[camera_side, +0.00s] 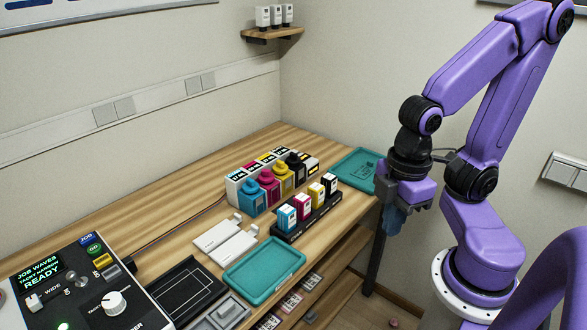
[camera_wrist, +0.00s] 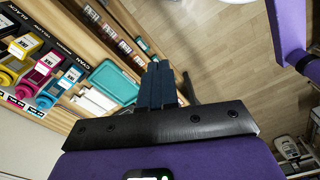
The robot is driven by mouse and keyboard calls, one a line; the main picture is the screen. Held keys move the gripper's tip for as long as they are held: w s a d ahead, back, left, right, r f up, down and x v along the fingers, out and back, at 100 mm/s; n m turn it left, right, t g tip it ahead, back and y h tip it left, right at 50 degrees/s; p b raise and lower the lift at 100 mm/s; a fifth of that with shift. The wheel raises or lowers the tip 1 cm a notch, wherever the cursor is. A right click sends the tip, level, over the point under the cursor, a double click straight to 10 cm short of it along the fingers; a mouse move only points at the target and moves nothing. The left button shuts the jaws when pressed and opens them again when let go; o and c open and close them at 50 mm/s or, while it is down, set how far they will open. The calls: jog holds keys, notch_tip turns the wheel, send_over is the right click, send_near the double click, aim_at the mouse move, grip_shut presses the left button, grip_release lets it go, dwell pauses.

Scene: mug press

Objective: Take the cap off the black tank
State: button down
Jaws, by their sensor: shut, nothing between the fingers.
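The black tank (camera_side: 299,172) stands at the right end of the row of ink tanks on the bench in the side view. Its dark cap (camera_side: 293,158) appears to be on top, partly behind the yellow tank. In the wrist view the black tank is cut off or out of frame at the far left, and I cannot make out its cap. My gripper (camera_side: 394,218) hangs beyond the right end of the bench, well apart from the tank. Its dark blue fingers (camera_wrist: 160,86) are together with nothing between them.
Yellow (camera_side: 283,180), magenta (camera_side: 268,190) and cyan (camera_side: 251,200) tanks stand beside the black one. A rack of cartridges (camera_side: 305,218) stands in front. Teal trays lie at the front (camera_side: 265,262) and right end (camera_side: 352,165). A control panel (camera_side: 75,285) is at left.

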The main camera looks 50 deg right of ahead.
dwell(0.4)
jog(key=c, duration=1.1)
grip_release()
